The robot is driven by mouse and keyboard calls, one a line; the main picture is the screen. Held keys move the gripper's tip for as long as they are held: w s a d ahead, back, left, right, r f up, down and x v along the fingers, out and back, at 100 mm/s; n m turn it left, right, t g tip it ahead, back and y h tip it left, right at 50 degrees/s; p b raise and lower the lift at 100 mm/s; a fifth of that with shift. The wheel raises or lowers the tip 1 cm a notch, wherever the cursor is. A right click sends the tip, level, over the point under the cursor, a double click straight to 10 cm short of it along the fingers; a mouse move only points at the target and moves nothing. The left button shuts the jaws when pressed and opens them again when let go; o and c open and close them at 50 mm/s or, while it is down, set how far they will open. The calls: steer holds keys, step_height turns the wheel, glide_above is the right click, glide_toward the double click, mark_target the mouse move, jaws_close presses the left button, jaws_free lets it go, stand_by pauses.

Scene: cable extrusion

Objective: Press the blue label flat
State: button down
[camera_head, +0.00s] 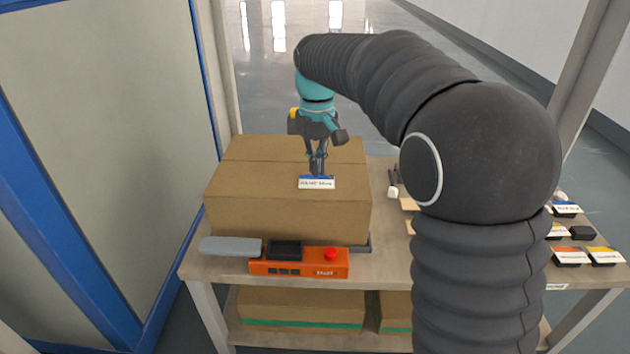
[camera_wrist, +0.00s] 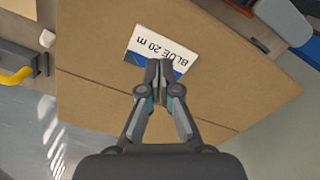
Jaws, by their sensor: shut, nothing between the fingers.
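The blue label (camera_head: 317,183) is a white strip with a blue edge and dark print on top of a closed cardboard box (camera_head: 250,178). In the wrist view the label (camera_wrist: 150,43) reads "BLUE 20 m" upside down, and its blue edge lies partly behind my fingertips. My gripper (camera_head: 318,174) points down over the label with its fingers together and nothing between them. In the wrist view the fingertips of my gripper (camera_wrist: 166,66) overlap the label's blue edge. I cannot tell whether they touch it or whether the label lies fully flat.
The box stands on a table (camera_head: 290,262). An orange device (camera_head: 299,262) with a red button and a grey tool (camera_head: 231,246) lie in front of it. Several labelled black holders (camera_head: 570,258) sit at the right. A blue-framed panel (camera_head: 110,150) stands close on the left.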

steer(key=shift+f+b, duration=0.6)
steer(key=shift+f, duration=0.5)
stand_by(0.6)
step_height(320, 180, up, 8)
steer(key=p, duration=0.7)
steer(key=shift+w, duration=0.1)
stand_by(0.5)
